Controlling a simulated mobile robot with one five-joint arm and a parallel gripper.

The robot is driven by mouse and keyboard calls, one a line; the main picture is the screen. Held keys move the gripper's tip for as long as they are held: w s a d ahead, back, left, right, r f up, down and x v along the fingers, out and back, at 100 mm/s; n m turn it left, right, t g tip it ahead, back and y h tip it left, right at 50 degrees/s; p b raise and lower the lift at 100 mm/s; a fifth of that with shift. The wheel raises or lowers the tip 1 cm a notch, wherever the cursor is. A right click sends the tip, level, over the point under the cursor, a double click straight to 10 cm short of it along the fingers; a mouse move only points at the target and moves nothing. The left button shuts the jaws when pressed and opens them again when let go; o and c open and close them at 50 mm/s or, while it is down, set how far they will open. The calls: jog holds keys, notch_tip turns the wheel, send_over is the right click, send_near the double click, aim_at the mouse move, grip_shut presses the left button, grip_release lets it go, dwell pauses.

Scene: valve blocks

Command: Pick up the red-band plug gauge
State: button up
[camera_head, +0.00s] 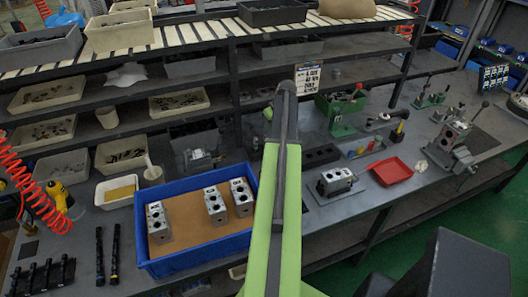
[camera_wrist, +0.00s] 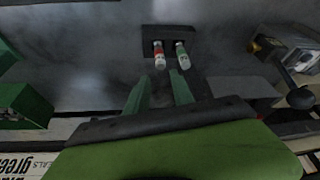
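In the wrist view the red-band plug gauge (camera_wrist: 158,54) stands at the left in a small dark holder (camera_wrist: 170,33). It has a pale end and a red band. A similar gauge with a green band (camera_wrist: 181,56) stands just right of it. My gripper (camera_wrist: 160,78) is open and empty. Its two green fingers are apart, on the near side of the gauges, and do not appear to touch them. In the head view my green arm reaches over the bench and my gripper cannot be made out. The gauges are too small there to tell apart.
A blue crate (camera_head: 193,262) with three valve blocks stands left of my arm. A red tray (camera_head: 391,171) and a valve block (camera_head: 336,181) lie to the right. In the wrist view, green boxes (camera_wrist: 22,105) are at the left and a black-knobbed lever (camera_wrist: 298,97) at the right.

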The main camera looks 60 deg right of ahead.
jog(key=b+x, duration=1)
jog(key=x, duration=0.2)
jog(key=shift+f, duration=0.25)
jog(key=shift+r, duration=0.15)
grip_shut()
